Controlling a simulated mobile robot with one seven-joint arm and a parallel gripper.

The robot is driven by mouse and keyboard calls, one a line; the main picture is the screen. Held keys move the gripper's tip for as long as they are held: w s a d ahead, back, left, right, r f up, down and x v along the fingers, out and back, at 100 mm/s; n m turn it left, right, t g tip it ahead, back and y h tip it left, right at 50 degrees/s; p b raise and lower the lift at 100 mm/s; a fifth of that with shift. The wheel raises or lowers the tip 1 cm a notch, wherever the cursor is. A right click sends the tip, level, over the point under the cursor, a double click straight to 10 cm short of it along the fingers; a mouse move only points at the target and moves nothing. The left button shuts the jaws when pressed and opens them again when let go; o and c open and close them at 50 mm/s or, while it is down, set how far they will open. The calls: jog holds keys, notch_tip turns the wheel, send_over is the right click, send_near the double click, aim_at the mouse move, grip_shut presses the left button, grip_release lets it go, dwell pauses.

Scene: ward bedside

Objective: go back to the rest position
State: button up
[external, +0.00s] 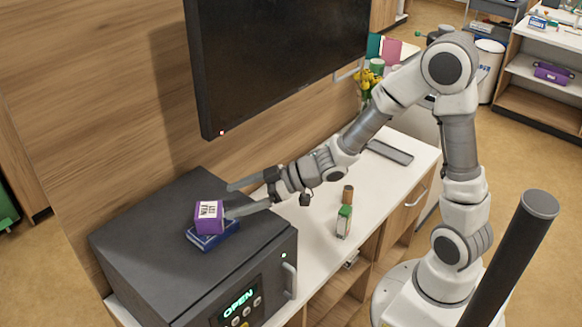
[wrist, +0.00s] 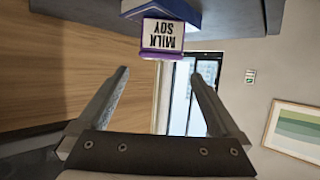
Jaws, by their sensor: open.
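My gripper (external: 228,199) is open and empty above the dark grey appliance (external: 140,235), its fingers pointing left. A small purple box (external: 209,218) sits on a flat blue item (external: 215,238) on top of that appliance. In the wrist view, which is upside down, the box (wrist: 160,38) reads "MILK SOY" and lies beyond the fingertips (wrist: 160,72), with nothing between the fingers. In the external view one fingertip overlaps the box's right edge; I cannot tell whether it touches.
A wall screen (external: 280,60) hangs close behind my arm. On the white counter (external: 310,240) stand a green-and-white carton (external: 344,222) and a small brown cylinder (external: 348,194). Yellow flowers (external: 367,82) stand farther back. A dark pole (external: 510,260) rises at the front right.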

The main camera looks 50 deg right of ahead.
jog(key=shift+s+d+r, duration=0.2)
jog(key=shift+s+d, duration=0.2)
